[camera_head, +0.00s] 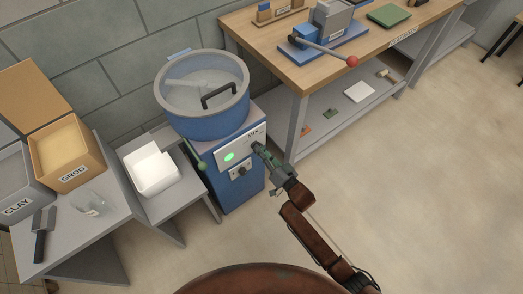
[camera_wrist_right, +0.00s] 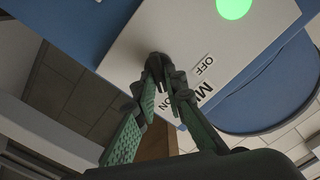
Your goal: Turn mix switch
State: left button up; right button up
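The blue mixer (camera_head: 232,185) has a pale front panel with a MIX label and a lit green light (camera_head: 229,156), which also shows in the wrist view (camera_wrist_right: 233,7). The mix switch (camera_wrist_right: 158,57) is a small dark knob on this panel beside the OFF label (camera_wrist_right: 204,65). My right gripper (camera_head: 259,149) reaches the panel's right end from the front. In the wrist view its fingertips (camera_wrist_right: 163,74) are close together on the switch and partly hide it. The switch's exact angle is hard to tell. My left gripper is not in view.
A round mixing drum (camera_head: 203,95) sits on top of the mixer. A green-tipped lever (camera_head: 203,166) sticks out at its left. A wooden workbench (camera_head: 290,70) stands to the right. A grey table with a GROG bin (camera_head: 65,150) is at left. The floor at right is clear.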

grip_shut()
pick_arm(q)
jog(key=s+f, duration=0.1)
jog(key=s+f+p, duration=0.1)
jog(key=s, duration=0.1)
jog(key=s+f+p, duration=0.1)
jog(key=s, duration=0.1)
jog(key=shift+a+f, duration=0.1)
pick_arm(e)
jog(key=n, duration=1.3)
jog(key=shift+s+a+n, duration=0.15)
jog(key=shift+a+n, duration=0.05)
jog(key=shift+n, duration=0.2)
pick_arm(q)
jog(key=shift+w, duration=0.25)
